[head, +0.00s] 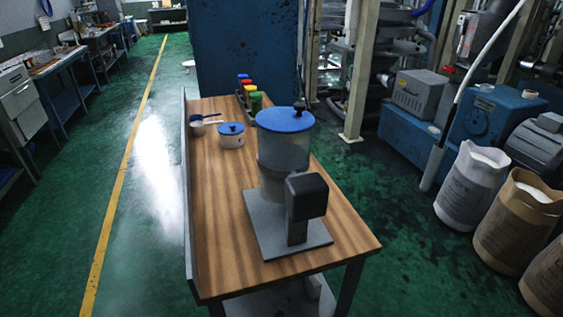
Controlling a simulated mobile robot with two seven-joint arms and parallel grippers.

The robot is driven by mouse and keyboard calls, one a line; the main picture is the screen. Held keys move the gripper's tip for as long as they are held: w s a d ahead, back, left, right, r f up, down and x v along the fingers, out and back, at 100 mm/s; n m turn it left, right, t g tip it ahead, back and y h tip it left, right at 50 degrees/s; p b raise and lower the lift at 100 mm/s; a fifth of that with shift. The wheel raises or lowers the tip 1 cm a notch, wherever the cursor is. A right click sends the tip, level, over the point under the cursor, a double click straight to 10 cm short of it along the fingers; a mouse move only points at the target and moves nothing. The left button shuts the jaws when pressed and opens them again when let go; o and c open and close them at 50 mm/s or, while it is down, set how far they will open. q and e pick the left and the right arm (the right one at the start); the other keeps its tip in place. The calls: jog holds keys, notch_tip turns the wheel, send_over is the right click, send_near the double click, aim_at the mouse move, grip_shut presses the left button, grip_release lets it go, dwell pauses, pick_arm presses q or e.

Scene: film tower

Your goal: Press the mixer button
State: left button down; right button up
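The mixer (284,160) stands upright on the near half of a wooden-topped table (222,255). It has a grey base plate (262,236), a clear grey container with a blue lid (285,120), and a dark block-shaped head (307,196) on a post at the front right. I cannot make out a button on the mixer from this angle. Neither of my grippers shows in the head view.
Open sacks (470,190) and machinery line the right. Green floor (150,200) is clear on the left.

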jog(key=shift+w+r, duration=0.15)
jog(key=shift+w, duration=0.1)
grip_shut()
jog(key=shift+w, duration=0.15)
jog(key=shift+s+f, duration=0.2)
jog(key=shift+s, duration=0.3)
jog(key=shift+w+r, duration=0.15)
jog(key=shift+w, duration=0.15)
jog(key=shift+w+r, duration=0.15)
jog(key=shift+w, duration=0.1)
